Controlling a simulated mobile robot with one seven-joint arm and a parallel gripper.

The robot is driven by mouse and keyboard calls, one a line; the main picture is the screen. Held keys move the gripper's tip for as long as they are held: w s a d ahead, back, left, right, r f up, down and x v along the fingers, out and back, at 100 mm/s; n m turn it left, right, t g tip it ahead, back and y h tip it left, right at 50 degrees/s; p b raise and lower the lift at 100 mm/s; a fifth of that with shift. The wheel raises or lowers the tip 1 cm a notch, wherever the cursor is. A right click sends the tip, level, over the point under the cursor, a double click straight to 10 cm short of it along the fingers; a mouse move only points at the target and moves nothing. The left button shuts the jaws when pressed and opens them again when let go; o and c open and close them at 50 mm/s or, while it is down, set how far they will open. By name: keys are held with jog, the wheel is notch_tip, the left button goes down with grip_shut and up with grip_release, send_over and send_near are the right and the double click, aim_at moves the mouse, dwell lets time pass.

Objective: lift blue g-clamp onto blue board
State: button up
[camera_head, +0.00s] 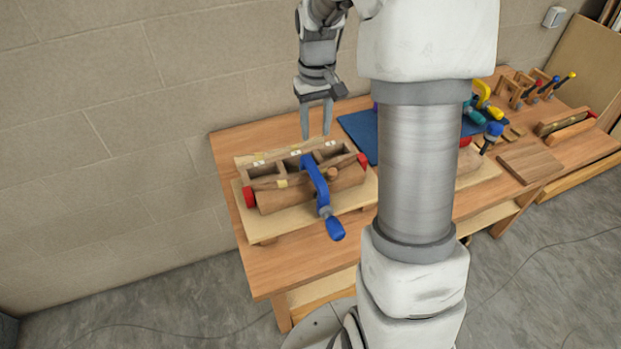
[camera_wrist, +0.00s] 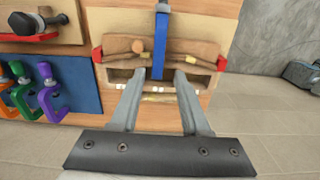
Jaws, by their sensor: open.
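The blue g-clamp (camera_head: 318,188) sits across the bent wooden lamination on its form, its blue handle hanging over the front edge. In the wrist view the blue bar of the clamp (camera_wrist: 160,45) stands straight ahead, beyond the fingertips. My gripper (camera_head: 316,135) is open and empty, pointing down above the back of the form. In the wrist view its two fingers (camera_wrist: 160,76) lie on either side of the clamp's line, apart from each other. The blue board (camera_head: 359,130) lies flat at the back of the bench, partly hidden by my column; it also shows in the wrist view (camera_wrist: 75,88).
Orange, green and purple clamps (camera_wrist: 48,90) lie on the blue board. The wooden form (camera_head: 262,222) with red end pieces fills the bench's left part. A wall stands close behind. More tools and a wood block (camera_head: 530,164) lie to the right.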

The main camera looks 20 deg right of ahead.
aim_at(316, 173)
notch_tip(316, 173, down, 10)
jog(key=shift+s+f+p, duration=0.1)
jog(key=shift+f+p, duration=0.15)
jog(key=shift+p, duration=0.3)
notch_tip(316, 173, down, 4)
jog(key=shift+s+f+p, duration=0.1)
jog(key=shift+f+p, duration=0.1)
jog(key=shift+p, duration=0.4)
jog(key=shift+f, duration=0.45)
jog(key=shift+f+b, duration=0.25)
jog(key=shift+b, duration=0.05)
grip_shut()
